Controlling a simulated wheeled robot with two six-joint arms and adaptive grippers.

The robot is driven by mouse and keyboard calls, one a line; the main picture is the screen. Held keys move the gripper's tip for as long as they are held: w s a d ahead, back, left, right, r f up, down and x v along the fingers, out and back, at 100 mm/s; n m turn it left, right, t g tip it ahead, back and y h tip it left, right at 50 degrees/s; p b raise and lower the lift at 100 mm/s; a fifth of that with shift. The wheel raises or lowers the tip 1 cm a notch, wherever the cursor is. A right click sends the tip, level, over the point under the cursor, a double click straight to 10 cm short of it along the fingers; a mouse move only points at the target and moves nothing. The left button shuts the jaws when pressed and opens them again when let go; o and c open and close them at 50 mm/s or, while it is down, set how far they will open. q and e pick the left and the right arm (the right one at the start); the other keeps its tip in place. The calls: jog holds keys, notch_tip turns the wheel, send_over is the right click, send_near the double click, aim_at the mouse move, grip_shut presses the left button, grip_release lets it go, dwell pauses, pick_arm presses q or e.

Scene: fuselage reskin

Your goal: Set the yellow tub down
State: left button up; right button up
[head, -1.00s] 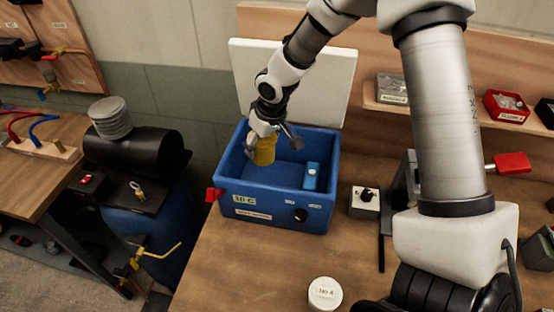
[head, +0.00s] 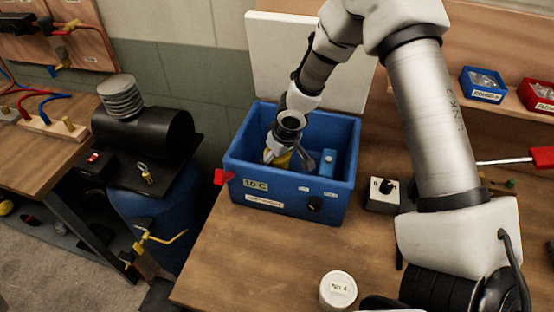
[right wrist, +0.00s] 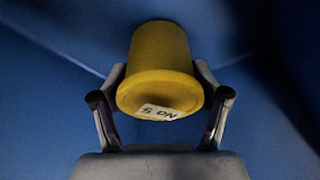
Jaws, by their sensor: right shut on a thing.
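The yellow tub (head: 281,160) is low inside the blue box (head: 272,193), towards its left side and partly hidden by my gripper. My right gripper (head: 290,161) reaches down into the box from above. In the right wrist view the tub (right wrist: 160,65) lies between both fingers, with its labelled end, reading "NO 5", facing the camera. The gripper (right wrist: 160,100) is shut on it. Blue walls or floor surround the tub there; I cannot tell whether it touches the floor. My left gripper is not in view.
A blue block (head: 327,162) sits at the right inside the box. A white lidded tub (head: 338,290) marked "No 4" stands at the bench front. A small switch box (head: 383,195) is right of the blue box.

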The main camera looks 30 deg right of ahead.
jog(key=shift+f, duration=0.2)
jog(key=o, duration=1.6)
jog(key=shift+w, duration=0.1)
jog(key=shift+o, duration=0.2)
jog(key=shift+r, duration=0.3)
jog(key=v, duration=1.1)
jog(key=shift+r, duration=0.35)
